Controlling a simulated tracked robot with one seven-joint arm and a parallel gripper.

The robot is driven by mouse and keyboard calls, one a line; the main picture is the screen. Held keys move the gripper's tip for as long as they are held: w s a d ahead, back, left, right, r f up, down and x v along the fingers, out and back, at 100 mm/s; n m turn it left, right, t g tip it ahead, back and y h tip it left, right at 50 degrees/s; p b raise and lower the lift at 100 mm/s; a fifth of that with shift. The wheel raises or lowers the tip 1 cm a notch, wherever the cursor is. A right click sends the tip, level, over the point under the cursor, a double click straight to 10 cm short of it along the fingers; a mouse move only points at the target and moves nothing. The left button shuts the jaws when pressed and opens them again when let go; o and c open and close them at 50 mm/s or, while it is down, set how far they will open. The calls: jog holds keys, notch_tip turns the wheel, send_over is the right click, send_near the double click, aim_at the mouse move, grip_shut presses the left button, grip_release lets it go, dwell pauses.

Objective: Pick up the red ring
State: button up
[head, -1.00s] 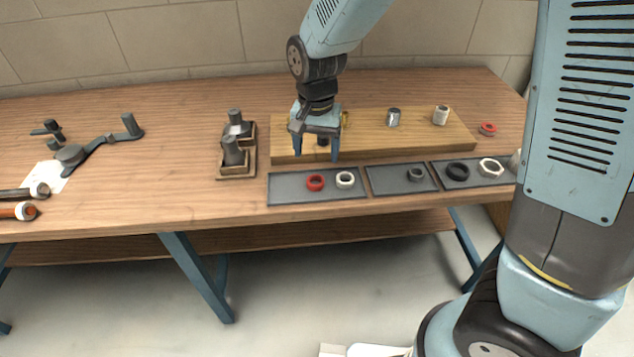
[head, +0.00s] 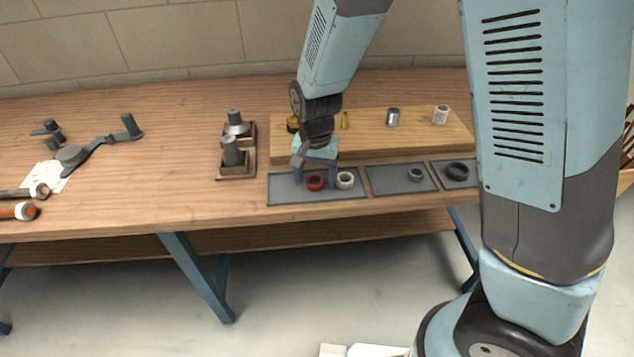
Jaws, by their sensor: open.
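The red ring (head: 315,183) lies on the left dark tray (head: 285,196) at the front of the workbench. A white ring (head: 345,180) lies close to its right on the same tray. My gripper (head: 315,179) is open and low over this tray, pointing down. Its blue fingers show to the left and right of the red ring, with the left one partly behind the wrist. I cannot tell whether the fingers touch the ring or the tray.
A wooden board (head: 400,146) with metal fittings stands behind the trays. A grey nut (head: 415,174) and a black ring (head: 457,171) lie on trays to the right. Stands with dark cylinders (head: 234,151) are at left.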

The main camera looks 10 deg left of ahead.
jog(key=shift+c, duration=0.2)
jog(key=c, duration=1.1)
jog(key=shift+o, duration=0.2)
